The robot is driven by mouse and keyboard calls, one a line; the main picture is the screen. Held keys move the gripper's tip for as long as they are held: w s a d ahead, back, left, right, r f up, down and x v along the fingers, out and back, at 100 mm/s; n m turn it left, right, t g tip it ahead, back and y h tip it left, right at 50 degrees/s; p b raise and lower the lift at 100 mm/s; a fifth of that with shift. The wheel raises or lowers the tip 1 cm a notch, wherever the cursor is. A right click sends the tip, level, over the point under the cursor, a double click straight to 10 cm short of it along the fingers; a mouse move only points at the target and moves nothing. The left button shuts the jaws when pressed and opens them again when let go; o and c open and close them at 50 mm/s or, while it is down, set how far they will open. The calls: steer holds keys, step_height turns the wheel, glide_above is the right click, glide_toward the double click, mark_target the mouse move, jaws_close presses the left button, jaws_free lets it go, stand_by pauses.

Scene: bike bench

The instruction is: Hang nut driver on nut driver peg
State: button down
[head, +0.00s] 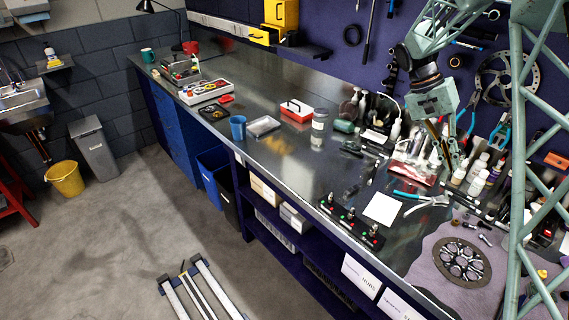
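My gripper (444,150) hangs at the right of the head view, fingers pointing down, over the cluttered back part of the bench in front of the tool wall. Its dark and tan fingers blend with the bottles and tools behind them, so I cannot tell whether they are apart or hold something. I cannot single out the nut driver; it may be among the small tools or hidden by my arm. The purple tool wall (420,22) carries hanging tools, including blue-handled pliers (501,131). I cannot tell which peg is the nut driver peg.
The bench top (281,162) is clearer left of centre. Small bottles (476,183) crowd below and right of my gripper. Teal-handled pliers (420,198) and a white sheet (382,209) lie in front. A round cassette-like part (462,262) rests on a grey mat (425,270).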

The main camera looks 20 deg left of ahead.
steer(key=s+a+f+n+t+y+p, duration=0.1)
steer(key=a+n+t+p, duration=0.3)
steer(key=a, duration=2)
steer(key=s+a+f+n+t+y+p, duration=0.2)
steer(key=a+n+t+p, duration=0.2)
steer(key=a, duration=2.1)
steer(key=n+p, duration=0.3)
steer(key=n, duration=0.4)
steer(key=shift+s+a+f+n, duration=0.2)
steer(key=shift+s+f+n, duration=0.1)
steer(key=shift+s+f, duration=0.1)
steer(key=shift+f+p, duration=0.4)
steer(key=shift+f, duration=2.05)
